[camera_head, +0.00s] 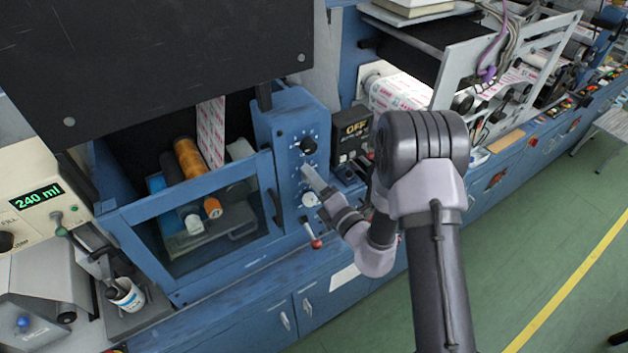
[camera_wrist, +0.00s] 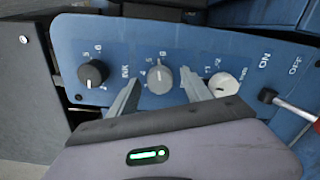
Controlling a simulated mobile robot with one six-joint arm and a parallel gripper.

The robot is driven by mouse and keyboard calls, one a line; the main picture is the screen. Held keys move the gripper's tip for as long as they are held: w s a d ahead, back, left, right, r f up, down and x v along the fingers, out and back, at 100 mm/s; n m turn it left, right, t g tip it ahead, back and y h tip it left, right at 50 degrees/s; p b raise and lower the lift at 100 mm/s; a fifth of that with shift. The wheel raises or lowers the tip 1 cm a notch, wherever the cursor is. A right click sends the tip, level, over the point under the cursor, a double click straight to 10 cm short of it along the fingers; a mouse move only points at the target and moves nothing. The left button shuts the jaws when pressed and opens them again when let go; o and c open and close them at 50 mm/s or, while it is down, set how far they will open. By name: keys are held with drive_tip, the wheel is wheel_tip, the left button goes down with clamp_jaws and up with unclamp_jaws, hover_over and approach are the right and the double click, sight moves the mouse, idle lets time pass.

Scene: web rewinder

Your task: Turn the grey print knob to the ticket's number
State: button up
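The grey print knob (camera_wrist: 161,80) is the middle of three knobs on a blue panel (camera_wrist: 130,35), with white numerals around it; a 6 and a 5 seem legible. My gripper (camera_wrist: 160,76) is open, one finger on each side of the grey knob in the wrist view. I cannot tell whether the fingers touch it. In the head view my gripper (camera_head: 314,178) reaches the panel from the right and mostly hides the grey knob. A black knob (camera_wrist: 93,73) sits on one side and a white knob (camera_wrist: 223,84) on the other. No ticket number is readable.
A red-ended lever (camera_head: 316,243) marked ON and OFF stands by the white knob. A black box reading OFF (camera_head: 355,130) is right of the panel. A blank-looking white sheet (camera_head: 343,277) is on the blue cabinet front.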

drive_tip(key=v, duration=1.7)
drive_tip(key=shift+s+d, duration=0.2)
